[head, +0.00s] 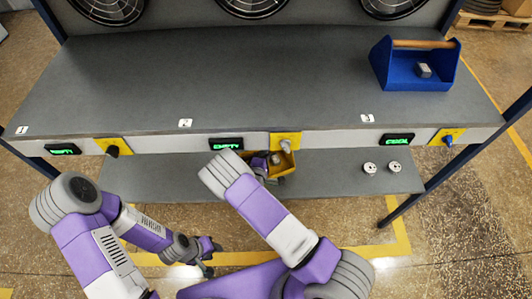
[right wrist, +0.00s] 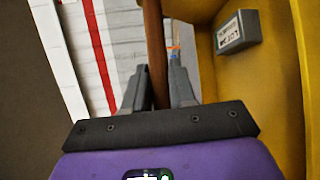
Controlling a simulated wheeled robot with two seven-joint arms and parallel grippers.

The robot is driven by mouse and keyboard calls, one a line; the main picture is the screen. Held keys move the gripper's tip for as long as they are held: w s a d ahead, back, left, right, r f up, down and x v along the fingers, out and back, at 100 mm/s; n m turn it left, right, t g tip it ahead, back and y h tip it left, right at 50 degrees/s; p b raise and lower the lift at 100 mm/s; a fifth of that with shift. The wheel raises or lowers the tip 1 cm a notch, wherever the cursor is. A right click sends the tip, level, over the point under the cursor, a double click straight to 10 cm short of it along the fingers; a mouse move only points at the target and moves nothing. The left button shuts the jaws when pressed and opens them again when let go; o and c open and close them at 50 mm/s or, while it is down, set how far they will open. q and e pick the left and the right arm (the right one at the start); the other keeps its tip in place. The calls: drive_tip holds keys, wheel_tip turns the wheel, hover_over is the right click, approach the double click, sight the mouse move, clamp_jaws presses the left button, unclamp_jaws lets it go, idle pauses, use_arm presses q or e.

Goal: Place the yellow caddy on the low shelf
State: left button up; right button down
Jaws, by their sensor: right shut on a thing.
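The yellow caddy (head: 289,163) is under the front edge of the bench, over the middle of the low shelf (head: 335,182); my right arm partly hides it. I cannot tell whether it touches the shelf. In the right wrist view, my right gripper (right wrist: 158,88) is shut on the caddy's brown handle (right wrist: 155,35). The caddy's yellow wall (right wrist: 280,75) is on the right there, with a small grey labelled block (right wrist: 238,33) inside. My left gripper (head: 208,259) is open and empty, low in front of the shelf.
A blue caddy (head: 414,72) with a grey block sits on the bench top (head: 250,80). Knobs on yellow plates (head: 447,136) line the bench front. The shelf's left part is clear.

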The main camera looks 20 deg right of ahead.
drive_tip(key=shift+r, duration=0.1)
drive_tip(key=c, duration=0.9)
unclamp_jaws()
drive_tip(key=p+v, duration=0.3)
drive_tip(key=v, duration=0.9)
drive_tip(key=shift+s, duration=0.1)
drive_tip(key=shift+d, duration=0.1)
